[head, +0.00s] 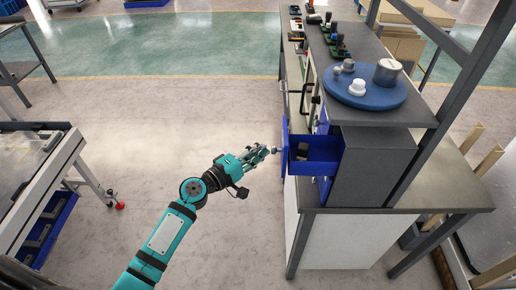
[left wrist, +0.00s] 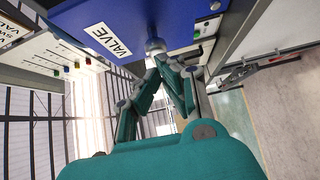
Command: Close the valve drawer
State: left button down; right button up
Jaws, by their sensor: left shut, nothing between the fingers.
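The blue valve drawer (head: 325,168) sticks out to the left from the grey cabinet (head: 372,165) on the workbench, and a dark object (head: 302,151) lies inside. In the left wrist view the blue drawer front (left wrist: 140,25) carries a white VALVE label (left wrist: 108,40) and a round pale knob (left wrist: 155,46). My left gripper (head: 268,150) is teal, shut and empty, with its fingertips right at the knob. In the left wrist view the fingertips (left wrist: 167,62) are just in front of the knob; I cannot tell whether they touch. My right gripper is not in view.
A blue round tray (head: 350,96) with metal and white parts stands on top of the cabinet. The grey workbench (head: 450,195) lies under it. A side table (head: 30,165) stands at the left. The floor between is clear.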

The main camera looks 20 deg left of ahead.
aim_at(306, 155)
pick_arm(q)
jog(key=w+d, duration=0.1)
jog(key=d, duration=0.3)
jog(key=w+d, duration=0.1)
jog(key=d, duration=0.4)
jog(key=w+d+p, duration=0.1)
jog(key=w+d, duration=0.1)
jog(key=d, duration=0.2)
jog(key=shift+d, duration=0.45)
jog(key=shift+a+r, duration=0.1)
